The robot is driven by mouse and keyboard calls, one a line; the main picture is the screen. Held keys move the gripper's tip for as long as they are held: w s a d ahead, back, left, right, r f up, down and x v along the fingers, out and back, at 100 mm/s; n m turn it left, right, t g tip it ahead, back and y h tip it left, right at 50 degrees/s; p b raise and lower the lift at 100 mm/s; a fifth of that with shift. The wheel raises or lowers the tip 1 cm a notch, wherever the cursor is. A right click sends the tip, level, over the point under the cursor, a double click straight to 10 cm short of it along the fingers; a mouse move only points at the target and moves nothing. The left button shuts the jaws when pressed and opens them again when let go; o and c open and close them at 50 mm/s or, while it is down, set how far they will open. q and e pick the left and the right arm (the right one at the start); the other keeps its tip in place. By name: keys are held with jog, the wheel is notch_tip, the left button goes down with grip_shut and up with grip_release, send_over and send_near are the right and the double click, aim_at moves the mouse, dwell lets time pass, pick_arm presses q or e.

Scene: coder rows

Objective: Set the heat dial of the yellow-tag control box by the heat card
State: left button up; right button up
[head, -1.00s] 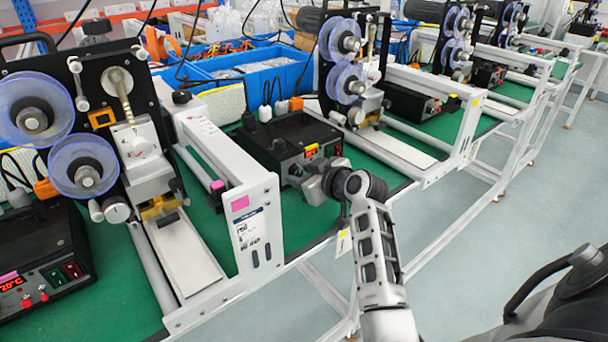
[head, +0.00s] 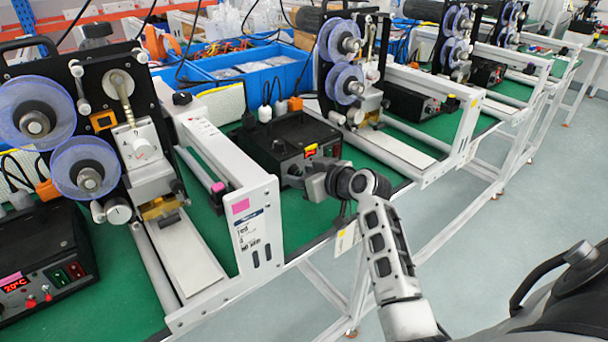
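The yellow-tag control box (head: 278,138) is a black box on the green bench top. Its yellow tag (head: 311,147) sits above a small red display on the front panel. My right gripper (head: 300,182) is at the lower front of this box, beside the panel's left part. The fingertips are small and partly hidden by the wrist, so I cannot tell whether they are open, shut or touching the dial. The dial itself is not clearly visible. A small pale card (head: 345,239) hangs at the bench's front edge below the gripper; its writing is unreadable. My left gripper is out of view.
A pink-tag control box (head: 40,262) stands at the left. A coder machine with blue reels (head: 125,135) and a white frame plate (head: 256,230) stand left of my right gripper. Another coder (head: 350,70) is behind to the right. The aisle floor at right is clear.

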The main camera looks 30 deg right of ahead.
jog(key=v, duration=1.6)
jog(key=shift+b, duration=0.35)
jog(key=s+a+f+g+h, duration=0.2)
jog(key=s+a+f+g, duration=0.8)
jog(key=s+a+f, duration=0.65)
jog(key=w+a+f+n+t+y, duration=0.1)
jog(key=w+a+f+t+y, duration=0.2)
jog(key=w+a+f+t, duration=0.2)
jog(key=shift+w+a+t, duration=0.2)
jog(key=shift+a+t, duration=0.3)
jog(key=shift+t, duration=0.5)
